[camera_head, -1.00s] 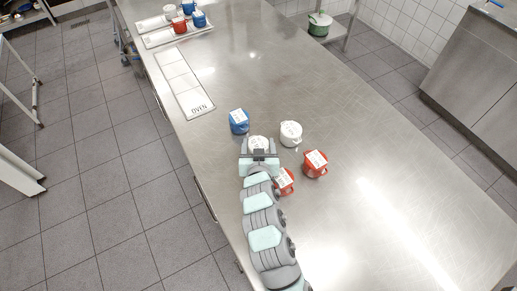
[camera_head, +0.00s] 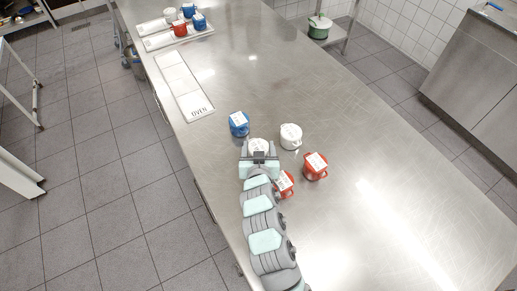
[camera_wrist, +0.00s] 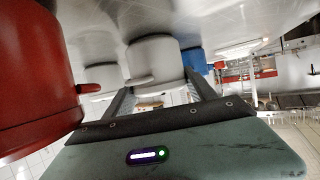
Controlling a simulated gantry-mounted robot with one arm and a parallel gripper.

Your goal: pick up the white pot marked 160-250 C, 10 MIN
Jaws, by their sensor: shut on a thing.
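A white pot (camera_head: 258,146) with a pale label on top stands on the steel table at the tip of my arm. My gripper (camera_head: 259,152) is shut on it, with one finger on each side. In the wrist view the white pot (camera_wrist: 155,62) shows between the two dark fingers (camera_wrist: 160,95), and the table surface is at the top of that picture. A second white pot (camera_head: 291,136) with a label stands to the right, apart from my gripper. The writing on both labels is too small to read, so I cannot tell which is marked 160-250 C, 10 MIN.
A blue pot (camera_head: 239,124) stands just behind the held pot. Red pots (camera_head: 315,166) and (camera_head: 285,184) stand to the right, the latter close beside my arm. A white tray marked OVEN (camera_head: 185,88) lies bare; farther trays (camera_head: 160,41) hold several pots. The right side is clear.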

